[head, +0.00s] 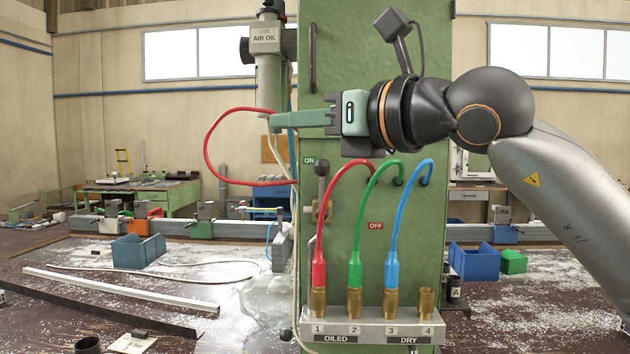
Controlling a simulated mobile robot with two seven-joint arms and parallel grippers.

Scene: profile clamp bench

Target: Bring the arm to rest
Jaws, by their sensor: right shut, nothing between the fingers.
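My right arm (562,185) comes in from the right edge and reaches left across the front of a green column. My right gripper (275,122) is shut and empty, pointing left. Its fingertips are just below the grey cylinder labelled "USE AIR OIL" (268,75), close to the start of a red looped hose (209,145). I cannot tell whether they touch either one. My left gripper is not in view.
The green column (335,75) carries a valve lever (322,168) and red, green and blue hoses (398,215) on brass fittings above a numbered ledge (370,330). Blue bins (138,252) and a white profile (120,290) lie on the littered bench behind.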

